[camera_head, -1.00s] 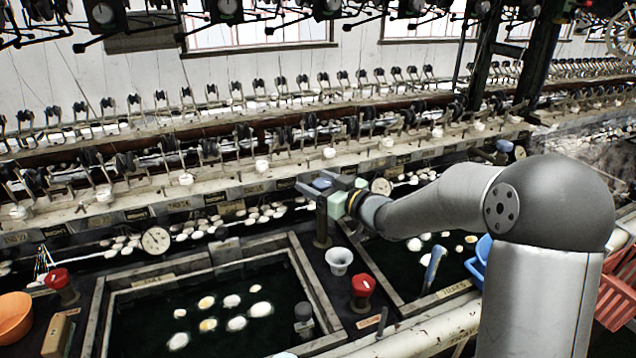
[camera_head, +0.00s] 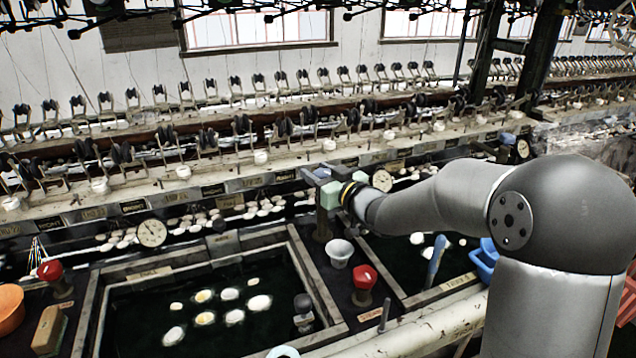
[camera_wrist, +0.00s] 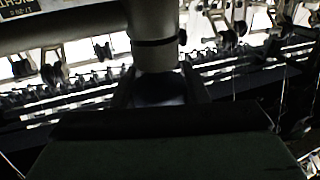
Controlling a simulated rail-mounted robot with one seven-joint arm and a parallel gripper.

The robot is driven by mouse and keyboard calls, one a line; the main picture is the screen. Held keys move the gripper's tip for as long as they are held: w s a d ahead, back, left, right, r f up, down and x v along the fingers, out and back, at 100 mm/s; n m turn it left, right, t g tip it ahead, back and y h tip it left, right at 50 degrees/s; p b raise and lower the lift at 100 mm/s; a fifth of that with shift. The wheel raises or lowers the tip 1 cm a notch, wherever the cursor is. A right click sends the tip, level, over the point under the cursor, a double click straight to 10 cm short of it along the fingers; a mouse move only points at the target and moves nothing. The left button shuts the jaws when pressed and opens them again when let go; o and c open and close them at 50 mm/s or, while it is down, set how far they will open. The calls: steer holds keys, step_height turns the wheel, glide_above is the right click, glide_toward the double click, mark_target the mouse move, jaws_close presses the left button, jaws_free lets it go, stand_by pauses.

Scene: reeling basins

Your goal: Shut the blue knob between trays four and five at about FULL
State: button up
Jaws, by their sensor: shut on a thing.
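In the wrist view the knob shows as a dark bluish patch (camera_wrist: 160,90) between the two dark fingers, with a thick grey pipe above. No FULL mark or pointer on the knob is readable.
A white cup (camera_head: 339,253) and a red knob (camera_head: 364,278) stand in front of the post. The left tray (camera_head: 95,310) holds pale cocoons. A round dial (camera_head: 152,232) is behind it; another dial (camera_head: 382,180) is close to my wrist. A blue basket (camera_head: 486,258) is at right.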

steer(key=m+t+h+b, duration=0.1)
steer(key=b, duration=0.2)
steer(key=f+m+t+h+b, duration=0.1)
steer(key=h+b, duration=0.1)
steer(key=b, duration=0.1)
steer(key=shift+f, duration=0.1)
steer(key=m+h+b, duration=0.1)
steer(key=b, duration=0.2)
steer(key=shift+m+t+b, duration=0.3)
steer(key=shift+t+b, duration=0.05)
steer(key=shift+t, duration=0.05)
steer(key=h+b, duration=0.1)
steer(key=m+h+b, duration=0.1)
steer(key=b, duration=0.1)
steer(key=shift+w+d+r+t+h, duration=0.1)
steer(key=shift+r+t+h, duration=0.2)
steer(key=shift+t, duration=0.1)
steer(key=shift+d+r+m+h+b, duration=0.1)
steer(key=shift+r+m+h+b, duration=0.15)
steer(key=shift+m+h, duration=0.4)
steer(key=shift+d+t+h, duration=0.15)
steer(key=shift+t+h, duration=0.15)
steer(key=shift+h, duration=0.05)
steer(key=o, duration=1)
steer(key=shift+c, duration=0.2)
steer(key=s+d, duration=0.2)
steer(key=s, duration=0.9)
steer(key=shift+s+p, duration=0.4)
